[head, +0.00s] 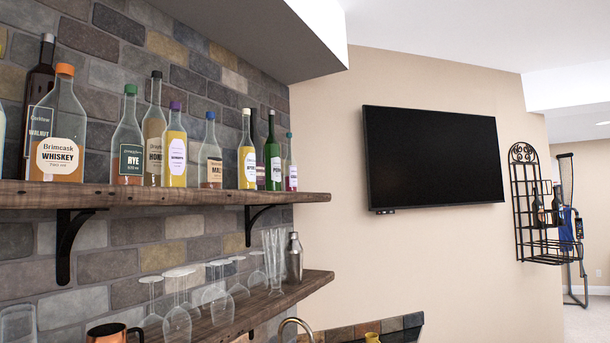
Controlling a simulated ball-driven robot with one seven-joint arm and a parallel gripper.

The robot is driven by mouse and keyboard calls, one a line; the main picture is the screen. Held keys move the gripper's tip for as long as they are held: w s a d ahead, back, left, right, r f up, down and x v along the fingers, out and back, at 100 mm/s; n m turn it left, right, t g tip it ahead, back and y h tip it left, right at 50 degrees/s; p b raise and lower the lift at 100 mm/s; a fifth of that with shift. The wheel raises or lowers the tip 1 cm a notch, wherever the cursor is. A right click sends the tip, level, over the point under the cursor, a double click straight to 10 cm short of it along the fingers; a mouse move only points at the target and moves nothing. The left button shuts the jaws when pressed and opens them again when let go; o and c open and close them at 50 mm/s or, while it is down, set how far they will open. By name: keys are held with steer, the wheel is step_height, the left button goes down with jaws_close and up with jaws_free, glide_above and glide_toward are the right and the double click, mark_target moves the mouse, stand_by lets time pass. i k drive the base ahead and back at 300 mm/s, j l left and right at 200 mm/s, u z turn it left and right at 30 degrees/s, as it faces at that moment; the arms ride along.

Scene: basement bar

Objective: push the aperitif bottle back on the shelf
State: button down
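A small clear bottle with a purple label (291,170) is at the far right. My gripper is not in view.
Several other bottles, including a whiskey bottle (57,135), line the upper shelf to the left. A lower shelf (235,315) holds glasses, a steel shaker (294,258) and a copper mug (107,333). A brick wall backs both shelves. A television (432,157) hangs at right.

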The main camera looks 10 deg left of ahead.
mark_target(247, 170)
steer(key=i+l+z, duration=0.15)
steer(key=i+l, duration=0.15)
steer(key=i, duration=0.2)
steer(key=i+l+z, duration=0.15)
steer(key=i, duration=0.3)
steer(key=i+l+z, duration=0.15)
steer(key=i, duration=0.4)
steer(key=i+l+z, duration=0.2)
steer(key=i, duration=0.3)
steer(key=i+u, duration=0.3)
steer(key=i, duration=0.25)
steer(key=i+l+u, duration=0.1)
steer(key=i+u, duration=0.15)
steer(key=i, duration=0.25)
